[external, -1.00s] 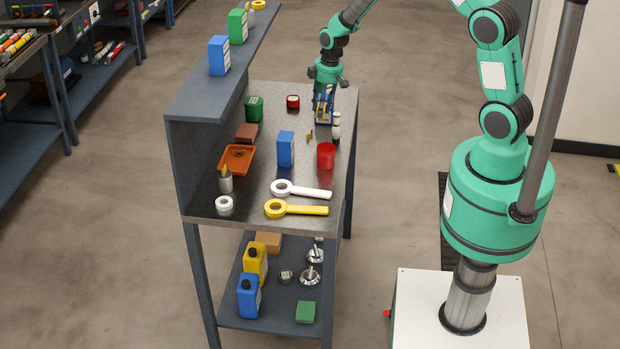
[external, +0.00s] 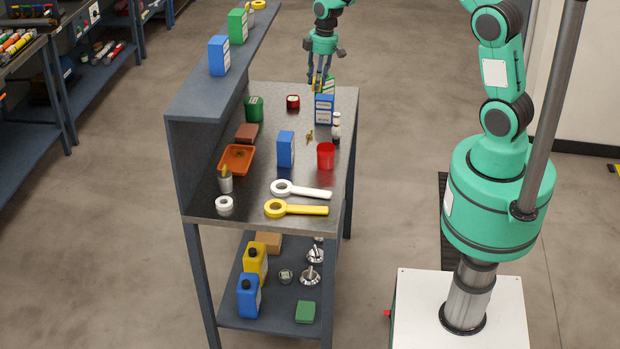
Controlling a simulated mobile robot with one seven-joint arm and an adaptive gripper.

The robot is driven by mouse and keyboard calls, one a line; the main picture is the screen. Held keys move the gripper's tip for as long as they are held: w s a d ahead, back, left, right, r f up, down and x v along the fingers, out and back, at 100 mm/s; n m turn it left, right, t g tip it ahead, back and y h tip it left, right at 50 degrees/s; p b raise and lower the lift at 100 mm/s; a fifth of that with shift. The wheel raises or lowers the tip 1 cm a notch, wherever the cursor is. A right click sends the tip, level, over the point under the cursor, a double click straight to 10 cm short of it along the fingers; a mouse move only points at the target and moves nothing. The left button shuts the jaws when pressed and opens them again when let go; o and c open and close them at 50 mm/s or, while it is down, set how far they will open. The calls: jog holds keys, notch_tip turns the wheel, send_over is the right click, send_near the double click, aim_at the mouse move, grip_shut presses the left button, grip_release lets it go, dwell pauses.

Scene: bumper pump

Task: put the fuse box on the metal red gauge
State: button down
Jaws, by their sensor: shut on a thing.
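My gripper (external: 318,86) hangs above the far right part of the metal workbench top (external: 262,180), fingers pointing down. It is shut on a small yellow thing (external: 317,87), which I take to be the fuse box; it is too small to read.
A blue box (external: 324,109) and a green box (external: 328,85) stand below and behind my gripper. A green can (external: 254,109) stands left of the gauge. A white bottle (external: 336,128) and a red cup (external: 326,155) stand nearer. The bench between gauge and blue box is bare.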

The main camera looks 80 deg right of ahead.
jog(key=w+d+r+n+p, duration=0.1)
jog(key=w+d+n+p, duration=0.25)
jog(key=w+d, duration=0.2)
jog(key=n+g+p, duration=0.1)
jog(key=n+p, duration=0.3)
jog(key=n, duration=0.5)
send_over(294, 98)
notch_tip(294, 98, down, 7)
jog(key=shift+r, duration=0.15)
jog(key=shift+m, duration=0.25)
jog(key=shift+f+p, duration=0.4)
jog(key=shift+f, duration=2.5)
jog(key=shift+g, duration=0.3)
jog(key=shift+f+p, duration=0.3)
jog(key=shift+f, duration=1.75)
jog(key=shift+f, duration=0.15)
